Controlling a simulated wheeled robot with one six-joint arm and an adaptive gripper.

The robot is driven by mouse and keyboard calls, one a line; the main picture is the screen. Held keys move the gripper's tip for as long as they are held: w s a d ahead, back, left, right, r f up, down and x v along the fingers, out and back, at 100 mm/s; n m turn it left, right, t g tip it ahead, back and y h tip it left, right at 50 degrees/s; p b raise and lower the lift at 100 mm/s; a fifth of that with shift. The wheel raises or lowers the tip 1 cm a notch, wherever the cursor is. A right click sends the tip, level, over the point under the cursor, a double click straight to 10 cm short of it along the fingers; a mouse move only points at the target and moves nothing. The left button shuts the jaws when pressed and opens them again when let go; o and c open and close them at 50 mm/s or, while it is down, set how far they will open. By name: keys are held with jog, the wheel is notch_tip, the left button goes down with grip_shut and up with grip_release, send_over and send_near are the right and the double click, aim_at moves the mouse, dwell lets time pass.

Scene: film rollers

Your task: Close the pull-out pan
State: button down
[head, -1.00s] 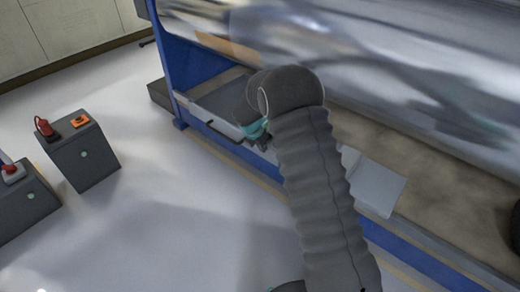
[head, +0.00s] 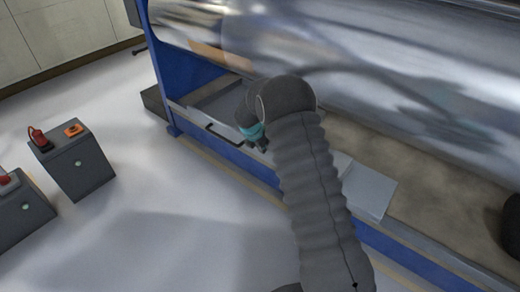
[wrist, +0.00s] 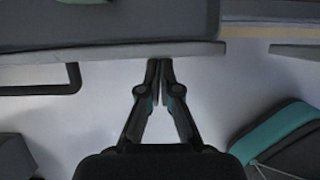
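The pull-out pan (head: 222,103) is a grey tray low in the blue frame under the big shiny roller. Its light front wall (wrist: 110,51) and dark bar handle (head: 224,136) face the open floor. How far it stands out is hard to tell. My gripper (wrist: 160,62) is shut and empty, its two fingertips together at the front wall, right of the handle (wrist: 40,90). The tips look to be touching the wall or very close to it. In the head view my arm hides the pan's right part and most of the gripper.
Blue frame rails (head: 232,157) run along the machine's foot. A pale flat plate (head: 370,190) lies right of my arm. Two dark boxes with red and orange items, one of them a dark cabinet (head: 78,165), stand at left. The floor between is clear.

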jog(key=s+a+r, duration=0.5)
jog(key=r, duration=0.4)
jog(key=shift+s+r, duration=0.15)
jog(key=shift+s, duration=0.2)
jog(key=shift+a, duration=0.1)
